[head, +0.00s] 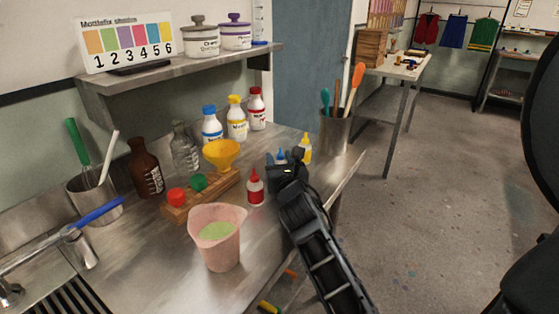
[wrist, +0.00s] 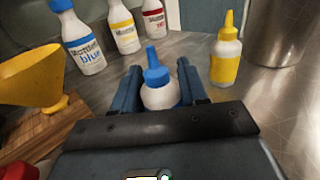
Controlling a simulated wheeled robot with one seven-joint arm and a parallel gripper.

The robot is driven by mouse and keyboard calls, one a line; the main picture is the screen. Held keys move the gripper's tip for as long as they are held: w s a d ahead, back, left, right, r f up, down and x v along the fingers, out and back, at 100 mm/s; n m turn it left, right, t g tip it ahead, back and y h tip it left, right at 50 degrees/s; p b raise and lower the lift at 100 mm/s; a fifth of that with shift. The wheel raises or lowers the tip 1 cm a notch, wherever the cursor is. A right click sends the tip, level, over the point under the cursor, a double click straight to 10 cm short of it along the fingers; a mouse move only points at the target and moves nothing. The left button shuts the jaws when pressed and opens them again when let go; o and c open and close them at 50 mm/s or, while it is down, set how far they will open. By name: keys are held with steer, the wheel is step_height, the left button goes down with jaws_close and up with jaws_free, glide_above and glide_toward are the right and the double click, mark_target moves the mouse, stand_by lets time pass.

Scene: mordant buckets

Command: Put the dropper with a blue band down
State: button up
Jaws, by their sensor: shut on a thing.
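The dropper with the blue cap (wrist: 158,88) stands between the two fingers of my gripper (wrist: 163,90) in the wrist view. My gripper is shut on its white body. In the head view the blue tip (head: 280,155) just shows beyond my gripper (head: 284,165), over the right part of the metal counter (head: 172,270). I cannot tell whether its base touches the counter.
A yellow-banded dropper (head: 306,148) stands close on the right, a red one (head: 255,188) on the left. A wooden rack (head: 208,200) with a yellow funnel (head: 222,153) and a pink beaker (head: 217,240) are further left. A metal utensil pot (head: 335,135) stands behind right.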

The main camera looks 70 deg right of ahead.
steer(key=o, duration=1.1)
steer(key=shift+c, duration=0.2)
steer(key=shift+r, duration=0.2)
steer(key=b+v, duration=0.1)
steer(key=v, duration=1)
steer(key=shift+f, duration=0.15)
steer(key=shift+s+a+b, duration=0.2)
steer(key=shift+a+b, duration=0.1)
steer(key=shift+a, duration=0.15)
